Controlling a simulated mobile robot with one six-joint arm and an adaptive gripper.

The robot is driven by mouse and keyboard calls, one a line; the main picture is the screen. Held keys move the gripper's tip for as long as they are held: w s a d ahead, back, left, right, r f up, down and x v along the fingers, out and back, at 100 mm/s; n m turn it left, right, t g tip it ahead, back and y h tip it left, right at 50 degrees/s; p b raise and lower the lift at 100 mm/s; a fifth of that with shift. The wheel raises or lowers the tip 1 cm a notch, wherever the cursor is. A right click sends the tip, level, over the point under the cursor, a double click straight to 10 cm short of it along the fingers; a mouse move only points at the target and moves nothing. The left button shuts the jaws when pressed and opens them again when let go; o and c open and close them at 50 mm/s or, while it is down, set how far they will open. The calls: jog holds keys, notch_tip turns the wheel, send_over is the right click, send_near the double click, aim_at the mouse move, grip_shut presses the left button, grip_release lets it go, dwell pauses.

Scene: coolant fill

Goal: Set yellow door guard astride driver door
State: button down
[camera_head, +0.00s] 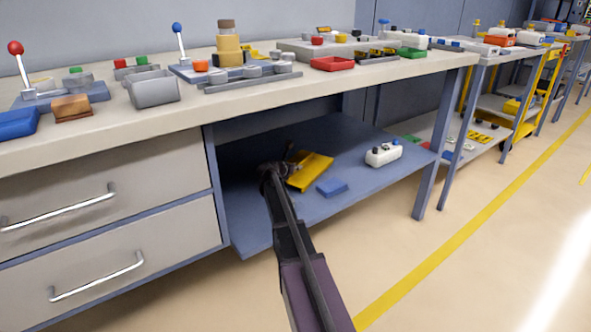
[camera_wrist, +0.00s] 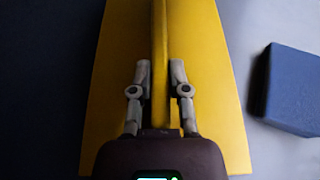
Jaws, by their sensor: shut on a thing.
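The yellow door guard (camera_head: 313,171) is at the blue lower shelf under the workbench. In the wrist view the yellow door guard (camera_wrist: 205,60) fills the middle, a wide plate with a raised rib along its centre. My gripper (camera_wrist: 159,75) is shut on that rib, one finger on each side. In the head view my gripper (camera_head: 285,168) reaches in under the bench top at the guard's left end. I cannot tell whether the guard rests on the shelf or is slightly lifted. No driver door is recognisable in either view.
A blue block (camera_head: 332,187) lies on the shelf just right of the guard, also seen in the wrist view (camera_wrist: 292,90).

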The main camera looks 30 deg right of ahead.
jog(key=shift+f, duration=0.15)
jog(key=c, duration=0.6)
grip_release()
jog(key=shift+r, duration=0.2)
jog(key=shift+s+a+r, duration=0.15)
jog(key=shift+a, duration=0.05)
jog(key=p+v, duration=0.4)
jog(key=v, duration=0.7)
jog(key=shift+a+r, duration=0.1)
jog(key=shift+a, duration=0.1)
